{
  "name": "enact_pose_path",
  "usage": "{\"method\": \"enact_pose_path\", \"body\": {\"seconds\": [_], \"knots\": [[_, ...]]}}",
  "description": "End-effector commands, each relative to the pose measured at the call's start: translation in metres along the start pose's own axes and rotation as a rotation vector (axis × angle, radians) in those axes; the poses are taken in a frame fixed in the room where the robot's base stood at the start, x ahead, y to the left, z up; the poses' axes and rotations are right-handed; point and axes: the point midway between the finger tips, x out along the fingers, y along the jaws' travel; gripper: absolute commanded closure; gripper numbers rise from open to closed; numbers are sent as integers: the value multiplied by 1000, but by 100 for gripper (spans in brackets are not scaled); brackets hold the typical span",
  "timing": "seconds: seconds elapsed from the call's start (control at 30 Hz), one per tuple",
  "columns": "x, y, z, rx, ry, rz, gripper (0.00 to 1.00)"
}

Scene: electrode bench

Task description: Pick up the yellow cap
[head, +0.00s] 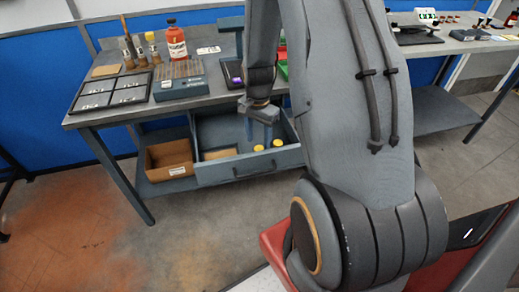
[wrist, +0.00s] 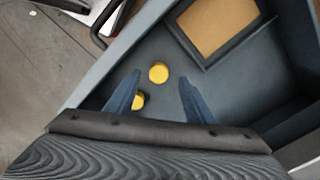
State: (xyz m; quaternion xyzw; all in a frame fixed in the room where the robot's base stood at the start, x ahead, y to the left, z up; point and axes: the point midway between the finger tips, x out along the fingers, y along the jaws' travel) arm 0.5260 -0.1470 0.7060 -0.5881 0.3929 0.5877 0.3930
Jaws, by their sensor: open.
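Two small round yellow caps lie on the floor of an open grey drawer (head: 235,172) under the bench. In the head view one cap (head: 258,148) is on the left and the other (head: 278,143) is just right of it. My gripper (head: 259,138) points down into the drawer, open and empty, above the left cap. In the wrist view one cap (wrist: 158,72) shows between the two blue fingers, toward their tips. The other cap (wrist: 138,101) is beside the left finger, which partly hides it. I see no contact with either cap.
A framed tan panel (wrist: 217,24) lies in the drawer. The drawer walls stand close around my gripper. A brown open box (head: 168,159) is left of the drawer. The bench above holds a black tray (head: 112,92), a rack (head: 180,88) and an orange-red bottle (head: 176,42).

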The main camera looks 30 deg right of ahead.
Motion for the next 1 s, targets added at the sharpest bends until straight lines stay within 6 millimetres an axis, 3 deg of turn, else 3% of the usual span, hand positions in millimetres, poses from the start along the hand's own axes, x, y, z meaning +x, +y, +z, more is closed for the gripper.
{"method": "enact_pose_path", "body": {"seconds": [0.2, 0.53, 0.57, 0.8, 1.0], "knots": [[28, 3, 2, -1, -1, 2, 51], [34, 2, 2, -1, 0, 0, 51], [34, 2, 2, -1, 0, 0, 53], [34, 3, 2, -1, 0, 0, 94], [34, 2, 2, -1, 0, 0, 94]]}}
